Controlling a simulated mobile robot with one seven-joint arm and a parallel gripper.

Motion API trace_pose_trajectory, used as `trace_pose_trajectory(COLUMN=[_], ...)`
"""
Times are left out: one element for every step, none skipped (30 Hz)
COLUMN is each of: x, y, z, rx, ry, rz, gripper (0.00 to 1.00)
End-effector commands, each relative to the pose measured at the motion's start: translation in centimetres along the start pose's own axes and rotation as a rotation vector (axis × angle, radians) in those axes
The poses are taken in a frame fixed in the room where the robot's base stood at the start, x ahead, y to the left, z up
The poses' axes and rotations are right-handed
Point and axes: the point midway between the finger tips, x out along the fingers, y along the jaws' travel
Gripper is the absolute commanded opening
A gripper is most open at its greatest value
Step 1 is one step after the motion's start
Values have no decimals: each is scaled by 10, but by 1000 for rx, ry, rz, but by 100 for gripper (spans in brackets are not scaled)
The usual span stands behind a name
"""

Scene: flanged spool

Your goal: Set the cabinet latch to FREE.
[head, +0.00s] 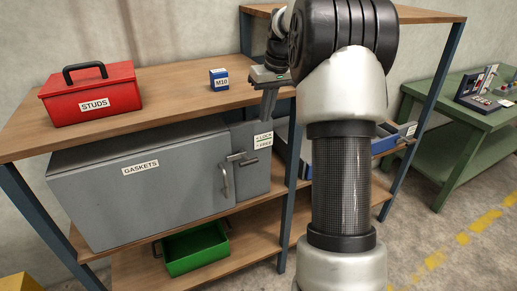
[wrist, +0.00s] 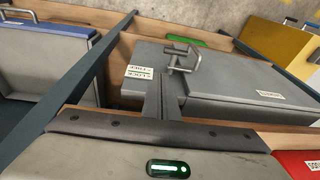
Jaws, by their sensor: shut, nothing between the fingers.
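The grey cabinet (head: 130,188), marked GASKETS, sits on the shelf below the wooden top; it also shows upside down in the wrist view (wrist: 225,86). Its latch (head: 241,158) is a small lever lying about level at the door's right edge, near a LOCK/FREE label (head: 263,141). Which mark it points to I cannot tell. In the wrist view the latch (wrist: 178,49) and label (wrist: 138,74) are in sight beyond my fingers. My gripper (head: 266,118) is shut and empty, pointing down above the label, apart from the latch.
The door has a bar handle (head: 225,181) just below the latch. A red STUDS box (head: 93,95) and a blue M10 box (head: 219,79) stand on the top. A green bin (head: 195,249) is below. A blue shelf post (head: 287,205) stands right of the cabinet.

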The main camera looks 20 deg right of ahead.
Motion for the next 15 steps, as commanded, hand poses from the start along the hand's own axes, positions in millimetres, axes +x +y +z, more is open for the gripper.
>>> trace_pose_trajectory(x=[0,0,1,2,4,8,11,16,22,28,33,42,48,55,64], y=[0,0,0,0,0,0,0,0,-1,-1,-1,-1,-1,-1,-1], z=[0,0,0,0,0,1,1,1,1,1,1,1,1,2,1], rx=[0,0,0,0,0,0,0,1,1,1,1,1,1,1,1], ry=[0,0,-1,-1,-2,-2,-2,-3,-4,-4,-4,-5,-5,-5,-5], rz=[0,0,0,0,-1,-1,-1,-1,-2,-2,-2,-2,-2,-3,-2], gripper=[0,0,0,0,0,0,0,0,0,0,0,0,0,0,0])
